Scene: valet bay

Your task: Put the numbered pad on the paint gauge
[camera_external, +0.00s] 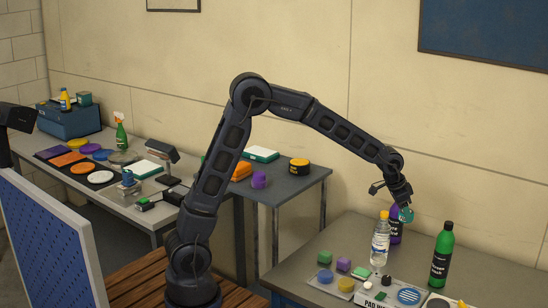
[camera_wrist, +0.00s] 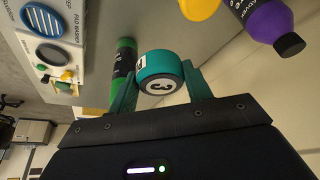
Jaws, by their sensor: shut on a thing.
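My gripper (camera_external: 405,208) is shut on the numbered pad (camera_wrist: 162,74), a teal round piece with a white face marked 3. In the wrist view the pad sits between the two fingers of the gripper (camera_wrist: 158,82), its numbered face turned to the camera. In the external view the teal pad (camera_external: 407,215) is held in the air above the right table, close to the purple bottle (camera_external: 396,226). I cannot tell for certain which object is the paint gauge; small devices stand on the left bench, including one with a blue-grey round top (camera_external: 128,178).
A clear bottle (camera_external: 380,245), a green bottle (camera_external: 441,258) and a pad washer panel (camera_external: 376,299) stand on the right table, with several small coloured pads. The middle table (camera_external: 285,188) holds a purple piece (camera_external: 258,180) and a yellow-black roll (camera_external: 299,165). The left bench is crowded.

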